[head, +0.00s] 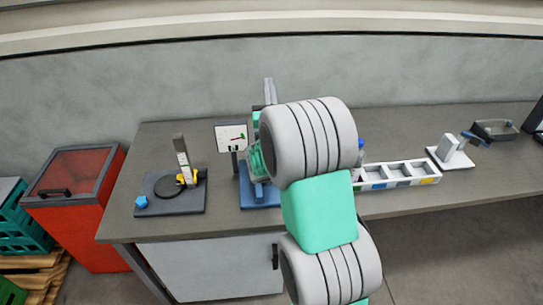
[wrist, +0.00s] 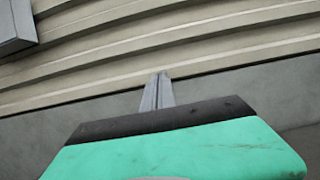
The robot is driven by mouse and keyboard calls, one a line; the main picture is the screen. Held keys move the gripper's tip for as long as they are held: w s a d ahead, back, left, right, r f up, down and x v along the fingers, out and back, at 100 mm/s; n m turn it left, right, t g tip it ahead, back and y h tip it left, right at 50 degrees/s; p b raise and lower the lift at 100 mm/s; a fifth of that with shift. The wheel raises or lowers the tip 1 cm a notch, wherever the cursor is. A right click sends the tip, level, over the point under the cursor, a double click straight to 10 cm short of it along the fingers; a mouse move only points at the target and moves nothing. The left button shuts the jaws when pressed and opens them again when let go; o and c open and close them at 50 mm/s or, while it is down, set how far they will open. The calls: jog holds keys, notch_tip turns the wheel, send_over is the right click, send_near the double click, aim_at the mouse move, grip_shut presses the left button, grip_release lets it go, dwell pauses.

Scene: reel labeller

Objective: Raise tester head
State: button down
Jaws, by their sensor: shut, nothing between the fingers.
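No part is clearly marked as the tester head in the head view. A stand with a blue base (head: 262,196) is on the bench, largely hidden behind my arm. Left of it, a dark plate (head: 185,201) carries a grey upright post (head: 180,150) with a yellow part (head: 187,178) low on it. I cannot tell which of these has the tester head. My gripper shows in the wrist view (wrist: 157,92) with its grey fingers together and nothing between them.
A small white display panel (head: 231,136) stands beside the blue-based stand. A row of white bins (head: 399,173), a white stand (head: 450,158) and a dark tray (head: 494,130) are to the right. A red bin (head: 72,208) and a green crate (head: 22,228) are left of the bench.

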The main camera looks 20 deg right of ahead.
notch_tip(320, 180, down, 5)
jog(key=b, duration=0.4)
jog(key=shift+f+b, duration=0.2)
jog(key=shift+b, duration=0.1)
jog(key=s+f+b, duration=0.2)
jog(key=b, duration=0.1)
jog(key=s+a+f+b, duration=0.1)
jog(key=s+b, duration=0.1)
jog(key=s+a+f+b, duration=0.1)
jog(key=s+f+b, duration=0.1)
jog(key=b, duration=0.1)
jog(key=shift+s+a+f+b, duration=0.15)
jog(key=shift+s+f+b, duration=0.2)
jog(key=shift+a, duration=0.1)
